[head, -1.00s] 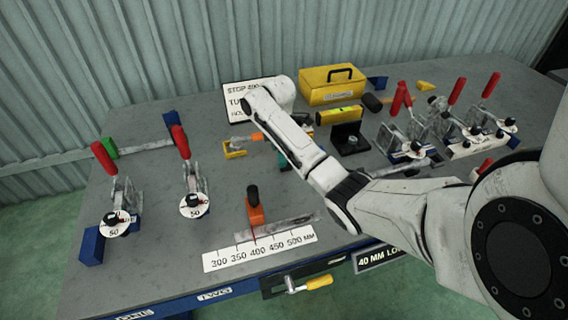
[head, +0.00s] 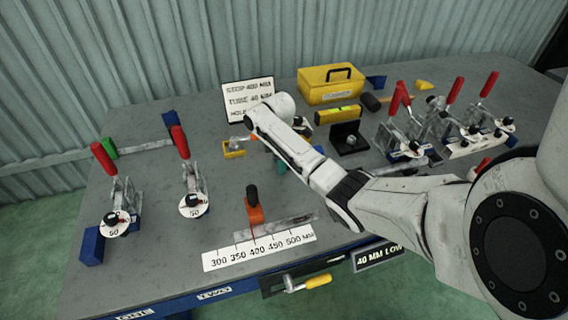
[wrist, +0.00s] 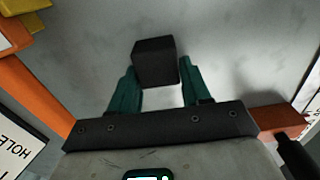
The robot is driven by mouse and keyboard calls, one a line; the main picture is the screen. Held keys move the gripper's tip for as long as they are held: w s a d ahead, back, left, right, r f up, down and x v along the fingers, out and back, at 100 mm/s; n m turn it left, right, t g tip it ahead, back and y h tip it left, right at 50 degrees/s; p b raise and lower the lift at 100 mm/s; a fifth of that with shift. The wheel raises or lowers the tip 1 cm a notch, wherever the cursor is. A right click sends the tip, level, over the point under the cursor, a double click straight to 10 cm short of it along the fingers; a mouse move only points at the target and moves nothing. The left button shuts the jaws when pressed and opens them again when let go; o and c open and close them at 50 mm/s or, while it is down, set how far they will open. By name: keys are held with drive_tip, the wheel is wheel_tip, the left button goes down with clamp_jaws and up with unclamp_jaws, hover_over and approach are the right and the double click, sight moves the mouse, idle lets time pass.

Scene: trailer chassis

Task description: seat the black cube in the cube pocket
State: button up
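The black cube (wrist: 155,63) shows in the wrist view between the two teal fingers of my gripper (wrist: 158,75). A pale patch shows between the fingers on the near side of the cube. In the head view my gripper is mostly hidden behind my own arm; only bits of teal show beside the arm over the middle of the bench. The cube is hidden there. I cannot make out the cube pocket in either view.
On the grey bench (head: 140,240) stand red-handled clamps (head: 190,180), a yellow toolbox (head: 330,85), a black angle bracket (head: 350,142), a small yellow piece (head: 233,150) and a sign (head: 248,98). A ruler strip (head: 260,247) lies at the front. Orange parts (wrist: 40,95) flank my gripper.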

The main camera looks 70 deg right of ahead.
drive_tip(key=c, duration=0.5)
drive_tip(key=shift+r, duration=0.15)
drive_tip(key=shift+r, duration=0.2)
drive_tip(key=r, duration=0.3)
drive_tip(key=shift+s, duration=0.25)
drive_tip(key=s+a+r+p, duration=0.2)
drive_tip(key=s+r+p, duration=0.6)
drive_tip(key=s, duration=0.5)
drive_tip(key=shift+s+a+r, duration=0.15)
drive_tip(key=shift+a+r, duration=0.1)
drive_tip(key=shift+r, duration=0.45)
